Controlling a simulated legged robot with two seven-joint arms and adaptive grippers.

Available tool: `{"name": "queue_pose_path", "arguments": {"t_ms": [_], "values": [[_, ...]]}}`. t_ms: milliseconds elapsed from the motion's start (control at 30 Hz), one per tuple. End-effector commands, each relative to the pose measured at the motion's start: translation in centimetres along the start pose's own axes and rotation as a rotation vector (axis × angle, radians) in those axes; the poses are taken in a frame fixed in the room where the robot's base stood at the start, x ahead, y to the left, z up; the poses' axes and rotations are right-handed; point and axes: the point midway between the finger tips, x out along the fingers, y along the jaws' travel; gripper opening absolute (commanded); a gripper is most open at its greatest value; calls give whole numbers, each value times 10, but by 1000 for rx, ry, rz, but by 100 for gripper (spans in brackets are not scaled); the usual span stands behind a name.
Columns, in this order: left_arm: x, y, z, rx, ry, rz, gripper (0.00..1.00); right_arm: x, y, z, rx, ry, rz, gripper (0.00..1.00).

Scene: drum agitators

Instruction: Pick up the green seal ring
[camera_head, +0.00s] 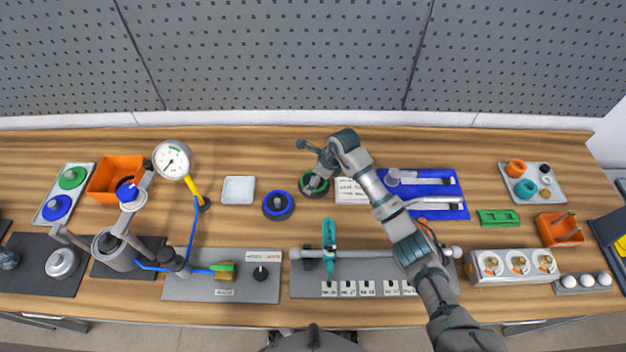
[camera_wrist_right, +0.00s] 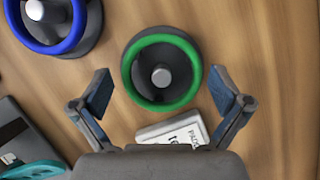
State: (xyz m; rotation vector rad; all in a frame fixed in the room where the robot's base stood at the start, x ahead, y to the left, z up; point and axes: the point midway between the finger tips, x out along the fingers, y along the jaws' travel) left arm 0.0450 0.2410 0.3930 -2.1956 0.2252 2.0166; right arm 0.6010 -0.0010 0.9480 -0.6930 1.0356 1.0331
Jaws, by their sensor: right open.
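The green seal ring (camera_wrist_right: 128,70) sits around a round black holder with a metal post in its middle, in the right wrist view. In the head view the green ring (camera_head: 304,178) is partly hidden by my right gripper (camera_head: 316,166). My right gripper (camera_wrist_right: 160,90) is open and empty, with one finger on either side of the ring. The fingers look apart from the ring; their height above it is hard to tell. My left gripper is not in view.
A similar holder with a blue ring (camera_head: 278,204) stands just left of the green one. A white printed card (camera_wrist_right: 172,130) lies close to the green ring's holder. A white square dish (camera_head: 238,190) lies further left. A blue mat (camera_head: 430,180) with parts lies to the right.

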Motion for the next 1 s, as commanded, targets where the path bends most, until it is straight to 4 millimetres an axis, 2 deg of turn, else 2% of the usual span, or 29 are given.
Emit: {"name": "queue_pose_path", "arguments": {"t_ms": [133, 300, 733, 867, 1000], "values": [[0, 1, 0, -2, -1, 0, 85, -1, -1, -2, 1, -1, 0, 100], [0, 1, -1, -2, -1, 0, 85, -2, -2, -4, 3, -3, 1, 59], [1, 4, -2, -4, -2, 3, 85, -5, -2, 0, 1, 0, -1, 59], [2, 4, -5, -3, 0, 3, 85, -15, -2, 4, 1, 0, -3, 59], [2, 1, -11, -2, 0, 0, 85, -35, -2, 12, 0, -2, -5, 59]]}}
